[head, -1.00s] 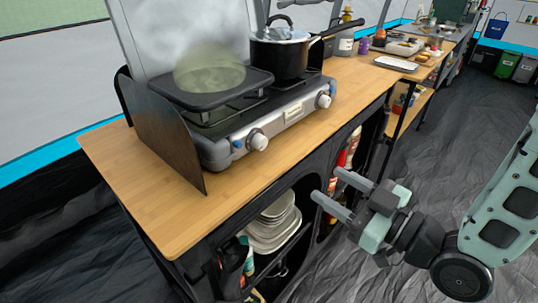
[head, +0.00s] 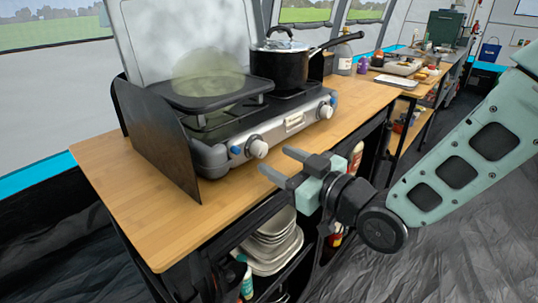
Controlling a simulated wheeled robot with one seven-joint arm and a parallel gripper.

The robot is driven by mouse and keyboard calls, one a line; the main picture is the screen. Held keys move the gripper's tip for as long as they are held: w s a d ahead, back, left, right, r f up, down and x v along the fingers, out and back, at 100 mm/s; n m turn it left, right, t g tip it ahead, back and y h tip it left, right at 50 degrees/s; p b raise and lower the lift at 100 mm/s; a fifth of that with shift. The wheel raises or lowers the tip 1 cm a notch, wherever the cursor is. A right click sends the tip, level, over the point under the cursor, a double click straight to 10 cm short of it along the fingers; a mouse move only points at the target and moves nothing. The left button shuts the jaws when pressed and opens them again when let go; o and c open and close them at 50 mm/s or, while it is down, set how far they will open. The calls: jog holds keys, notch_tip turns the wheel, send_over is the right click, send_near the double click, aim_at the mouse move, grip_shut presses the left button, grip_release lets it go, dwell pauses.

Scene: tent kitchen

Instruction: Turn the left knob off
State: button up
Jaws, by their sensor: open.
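The left knob (head: 258,149) is a white and grey dial on the front panel of the grey camping stove (head: 210,160), below the left burner. The right knob (head: 326,111) is on the same panel, further right. My gripper (head: 275,163) is open and empty, just to the lower right of the left knob, its fingers pointing left toward the stove front. I see no contact with the knob, and the exact gap in depth is hard to tell.
A dark griddle pan (head: 210,90) with haze above it sits on the left burner. A lidded black pot (head: 282,65) stands on the right burner. A dark side shield (head: 155,135) borders the stove's left. The wooden counter (head: 130,205) is clear in front.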

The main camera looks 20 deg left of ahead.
aim_at(264, 152)
jog(key=shift+x, duration=1.9)
jog(key=c, duration=1)
jog(key=shift+o, duration=0.2)
